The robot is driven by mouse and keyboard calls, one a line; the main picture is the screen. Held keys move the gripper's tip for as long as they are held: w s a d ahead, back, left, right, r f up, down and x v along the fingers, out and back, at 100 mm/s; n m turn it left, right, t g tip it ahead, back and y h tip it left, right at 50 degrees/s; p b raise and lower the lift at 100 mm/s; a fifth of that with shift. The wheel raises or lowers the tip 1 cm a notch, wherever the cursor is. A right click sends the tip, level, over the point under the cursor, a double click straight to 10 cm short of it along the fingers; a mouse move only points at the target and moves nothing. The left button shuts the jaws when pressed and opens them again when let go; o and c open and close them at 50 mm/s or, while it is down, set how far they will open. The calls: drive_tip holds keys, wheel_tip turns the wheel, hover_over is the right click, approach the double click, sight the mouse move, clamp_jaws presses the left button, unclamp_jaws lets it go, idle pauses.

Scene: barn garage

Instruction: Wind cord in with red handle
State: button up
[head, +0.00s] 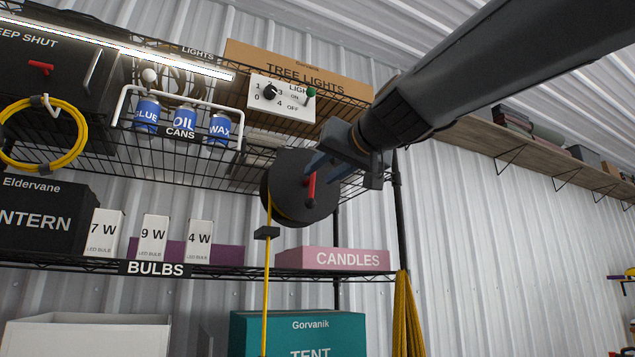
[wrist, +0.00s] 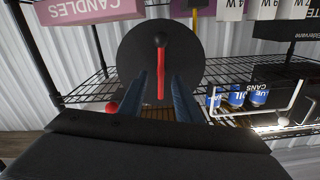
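The cord reel (head: 290,205) is a black disc at the shelf's front, with a red handle (head: 311,187) on its face. Yellow cord (head: 266,290) hangs straight down from the reel through a small dark guide (head: 267,232); its lower end is out of view. My gripper (head: 330,168) is in front of the reel, close to the handle. In the wrist view the reel (wrist: 190,50) faces me, and its red handle (wrist: 160,75) shows between the two blue fingers (wrist: 162,95). The fingers are apart, with gaps at both sides of the handle; contact does not show.
A light switch panel (head: 282,98) is above the reel, with a can rack (head: 180,132) at its left. A candles box (head: 332,259) lies on the shelf below. A yellow cord coil (head: 42,134) hangs at far left, and a mustard cloth (head: 405,315) hangs at lower right.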

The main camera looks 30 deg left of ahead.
drive_tip(key=v, duration=0.3)
drive_tip(key=shift+s+d+b, duration=0.2)
drive_tip(key=shift+b, duration=0.15)
drive_tip(key=c, duration=0.4)
drive_tip(key=s+r+n, duration=0.1)
drive_tip(key=n, duration=0.1)
drive_tip(key=s+r+n+p, duration=0.1)
drive_tip(key=n, duration=0.1)
drive_tip(key=s+n, duration=0.1)
drive_tip(key=n, duration=0.1)
drive_tip(key=shift+s+a+r+n+p, duration=0.2)
drive_tip(key=shift+s+r+n+p, duration=0.1)
drive_tip(key=shift+s+r+p, duration=0.1)
clamp_jaws()
drive_tip(key=s+r+n+p, duration=0.2)
drive_tip(key=s+r+n, duration=0.2)
drive_tip(key=n, duration=0.6)
drive_tip(key=w+a+f+p, duration=0.1)
drive_tip(key=w+a, duration=0.4)
drive_tip(key=w, duration=0.5)
drive_tip(key=shift+t+h+p, duration=0.3)
drive_tip(key=shift+h+p, duration=0.1)
drive_tip(key=shift+p, duration=0.15)
